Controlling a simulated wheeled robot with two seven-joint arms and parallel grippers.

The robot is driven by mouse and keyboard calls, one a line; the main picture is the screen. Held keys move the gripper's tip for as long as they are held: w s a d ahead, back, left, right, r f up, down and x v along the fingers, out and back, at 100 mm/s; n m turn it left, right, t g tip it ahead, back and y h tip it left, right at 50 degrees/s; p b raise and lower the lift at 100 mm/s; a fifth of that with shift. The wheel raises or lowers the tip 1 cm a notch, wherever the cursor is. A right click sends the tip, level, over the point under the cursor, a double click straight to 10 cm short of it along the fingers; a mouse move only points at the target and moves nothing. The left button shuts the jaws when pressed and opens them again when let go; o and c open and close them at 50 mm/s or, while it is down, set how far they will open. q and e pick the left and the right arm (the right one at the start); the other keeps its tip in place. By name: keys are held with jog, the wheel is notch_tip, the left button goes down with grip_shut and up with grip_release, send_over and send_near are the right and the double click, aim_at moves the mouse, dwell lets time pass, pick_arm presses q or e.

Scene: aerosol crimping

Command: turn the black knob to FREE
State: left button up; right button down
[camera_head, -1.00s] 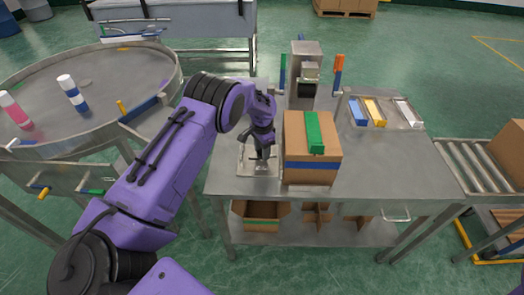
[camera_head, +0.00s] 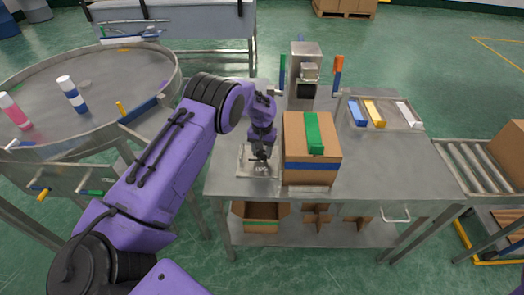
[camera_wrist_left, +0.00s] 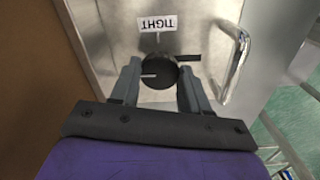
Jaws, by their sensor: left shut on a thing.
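The round black knob (camera_wrist_left: 158,72) sits on a bare metal plate (camera_wrist_left: 110,35) in the left wrist view. A white line on the knob points left in that view. A white TIGHT label (camera_wrist_left: 157,23) shows upside down above it, with a short mark between label and knob. No FREE label shows. My left gripper (camera_wrist_left: 160,86) has one finger on each side of the knob and is shut on it. In the head view my left gripper (camera_head: 260,157) is low over the metal plate, hiding the knob. My right gripper is not in view.
A cardboard box (camera_head: 297,150) with green and blue strips stands close to the right of my gripper. A metal handle (camera_wrist_left: 237,65) shows beside the knob. A small press (camera_head: 305,70) stands behind, near a tray (camera_head: 402,122) of coloured blocks. The table's right side is clear.

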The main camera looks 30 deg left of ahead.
aim_at(261, 153)
pick_arm(q)
jog(key=shift+w+a+r+n, duration=0.1)
jog(key=shift+w+r+n, duration=0.1)
jog(key=shift+n, duration=0.1)
jog(key=o, duration=0.9)
jog(key=shift+o, duration=0.8)
jog(key=shift+s+f, duration=0.15)
notch_tip(261, 153, up, 11)
jog(key=b, duration=0.2)
jog(key=shift+f, duration=0.2)
